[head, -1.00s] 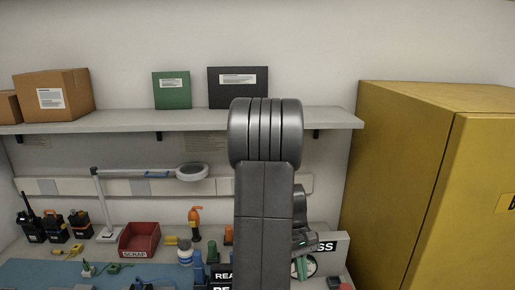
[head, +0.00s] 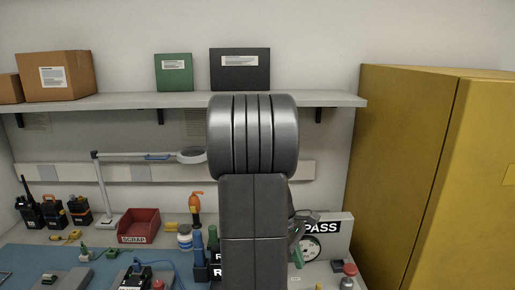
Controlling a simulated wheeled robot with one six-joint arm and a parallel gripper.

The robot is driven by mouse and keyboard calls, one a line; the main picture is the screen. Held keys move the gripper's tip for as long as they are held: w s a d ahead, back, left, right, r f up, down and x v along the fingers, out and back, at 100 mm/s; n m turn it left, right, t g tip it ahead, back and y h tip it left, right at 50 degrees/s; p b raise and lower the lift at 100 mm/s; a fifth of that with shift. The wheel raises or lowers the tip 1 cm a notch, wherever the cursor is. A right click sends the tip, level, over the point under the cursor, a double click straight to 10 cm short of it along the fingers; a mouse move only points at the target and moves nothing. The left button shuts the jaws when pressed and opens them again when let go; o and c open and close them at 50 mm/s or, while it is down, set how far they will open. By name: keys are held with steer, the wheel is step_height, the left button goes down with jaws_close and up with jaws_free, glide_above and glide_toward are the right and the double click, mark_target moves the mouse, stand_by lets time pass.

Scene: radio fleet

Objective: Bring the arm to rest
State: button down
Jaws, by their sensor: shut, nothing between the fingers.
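My arm (head: 252,200) rises in the middle of the head view, with a thick ribbed grey joint at its top. Its upright link hides part of the bench behind it. My gripper (head: 300,232) shows only in part, past the right side of the link, in front of the PASS sign. It is shut and empty. Its fingertips are mostly hidden by my own arm.
A shelf (head: 130,101) with boxes and binders runs behind my arm. The bench holds radios (head: 52,212), a red SCRAP bin (head: 139,226), a magnifier lamp (head: 104,190), bottles and a PASS sign (head: 335,240). A yellow cabinet (head: 405,180) stands at right.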

steer(key=v, duration=0.3)
steer(key=shift+r, duration=0.15)
